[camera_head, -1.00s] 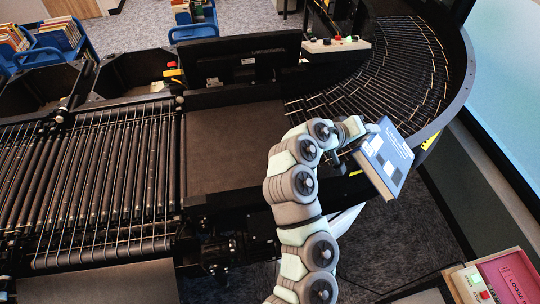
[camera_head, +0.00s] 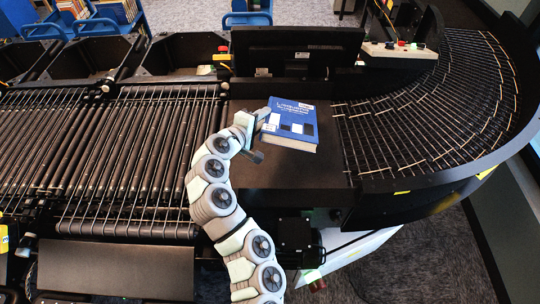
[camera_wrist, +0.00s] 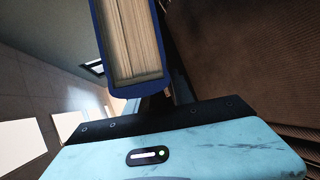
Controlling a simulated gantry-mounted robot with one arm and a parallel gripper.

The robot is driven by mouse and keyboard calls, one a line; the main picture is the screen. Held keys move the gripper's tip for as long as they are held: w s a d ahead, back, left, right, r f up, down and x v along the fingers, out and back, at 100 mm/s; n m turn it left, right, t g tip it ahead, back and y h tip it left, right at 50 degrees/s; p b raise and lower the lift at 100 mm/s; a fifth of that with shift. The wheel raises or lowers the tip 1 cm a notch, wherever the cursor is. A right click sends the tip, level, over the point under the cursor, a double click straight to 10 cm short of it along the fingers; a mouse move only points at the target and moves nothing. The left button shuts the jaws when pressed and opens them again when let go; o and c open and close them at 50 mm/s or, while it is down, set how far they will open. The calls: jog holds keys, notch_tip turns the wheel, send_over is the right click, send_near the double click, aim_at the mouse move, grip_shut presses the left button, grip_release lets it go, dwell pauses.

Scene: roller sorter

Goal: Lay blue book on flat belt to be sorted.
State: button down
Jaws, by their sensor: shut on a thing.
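The blue book (camera_head: 290,120) has white lettering and pale squares on its cover. In the head view it is over the dark flat belt (camera_head: 300,170), between the roller section and the curved section. My gripper (camera_head: 263,122) is shut on the book's left edge. In the wrist view the book (camera_wrist: 130,45) shows its page edges between blue covers, in front of my gripper (camera_wrist: 150,105). The brown belt surface (camera_wrist: 255,50) fills the right of that view. I cannot tell whether the book touches the belt.
The roller section (camera_head: 140,150) lies left of the flat belt. The curved roller section (camera_head: 430,110) lies to the right, with a button panel (camera_head: 400,50) behind it. A black raised housing (camera_head: 297,55) stands behind the belt. Black bins (camera_head: 100,55) and blue carts stand at the back left.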

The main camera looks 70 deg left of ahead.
jog(key=f+b, duration=0.2)
jog(key=f, duration=0.1)
jog(key=f+b, duration=0.2)
jog(key=f, duration=0.2)
jog(key=s+f+b, duration=0.1)
jog(key=f+b, duration=0.1)
jog(key=f, duration=0.1)
jog(key=shift+a+f, duration=0.2)
jog(key=shift+f, duration=0.05)
jog(key=c, duration=1.3)
grip_release()
jog(key=shift+o, duration=0.2)
jog(key=v, duration=0.8)
